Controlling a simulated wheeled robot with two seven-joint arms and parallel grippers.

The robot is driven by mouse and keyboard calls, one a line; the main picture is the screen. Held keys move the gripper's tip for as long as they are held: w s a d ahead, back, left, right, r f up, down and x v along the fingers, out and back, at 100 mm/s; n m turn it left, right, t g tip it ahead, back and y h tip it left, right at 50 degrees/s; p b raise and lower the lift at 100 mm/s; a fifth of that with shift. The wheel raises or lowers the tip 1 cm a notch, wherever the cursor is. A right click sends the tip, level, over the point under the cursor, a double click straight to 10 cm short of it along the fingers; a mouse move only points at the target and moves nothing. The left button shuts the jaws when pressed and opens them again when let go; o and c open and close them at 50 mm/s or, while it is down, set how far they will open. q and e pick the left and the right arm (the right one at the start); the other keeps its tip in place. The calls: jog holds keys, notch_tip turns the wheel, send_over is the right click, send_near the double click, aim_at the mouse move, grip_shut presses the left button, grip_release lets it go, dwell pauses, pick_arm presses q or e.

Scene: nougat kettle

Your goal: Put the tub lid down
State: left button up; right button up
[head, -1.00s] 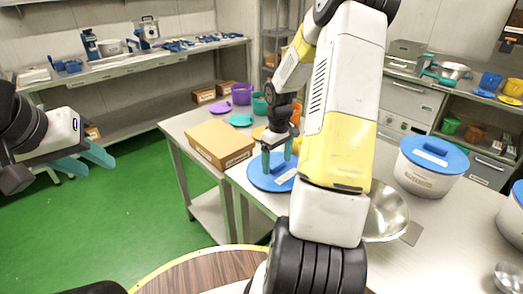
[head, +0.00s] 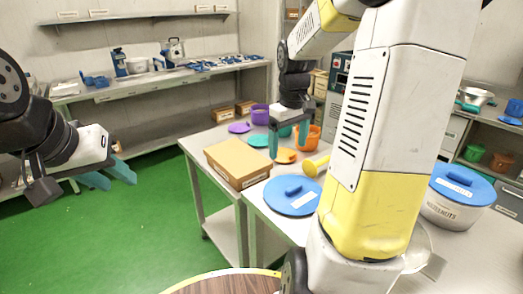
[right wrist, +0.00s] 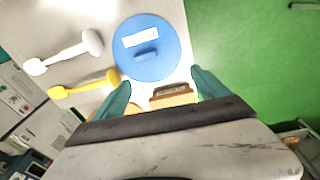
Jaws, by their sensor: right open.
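A round blue tub lid (head: 305,206) with a handle and a white label lies on the near metal table, just right of a cardboard box. In the right wrist view the lid (right wrist: 128,62) lies flat beyond my fingertips. My right gripper (head: 288,141) is open and empty, raised above and apart from the lid; its two teal fingers also show in the right wrist view (right wrist: 163,88). My left gripper (head: 110,176) is open and empty over the green floor at the left. A white hazelnut tub (head: 452,212) with its own blue lid stands at the right.
The cardboard box (head: 233,170) sits at the table's left edge. A yellow utensil (head: 313,166) lies behind the lid; a white one (right wrist: 62,53) lies beside it in the right wrist view. Orange (head: 311,137) and purple (head: 260,115) containers stand farther back. A metal bowl is partly hidden by my arm.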

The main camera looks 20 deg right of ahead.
jog(key=s+a+r+m+t+y, duration=0.1)
jog(key=s+a+r, duration=0.3)
jog(key=s, duration=0.4)
jog(key=s+a+r+m+t+y, duration=0.1)
jog(key=s+a+r+m+t, duration=0.1)
jog(key=s+a, duration=0.5)
notch_tip(320, 180, up, 2)
jog(key=shift+s+a+r+t, duration=0.1)
jog(key=shift+s+a+t, duration=0.15)
jog(key=shift+s+t, duration=0.55)
jog(key=shift+w, duration=0.1)
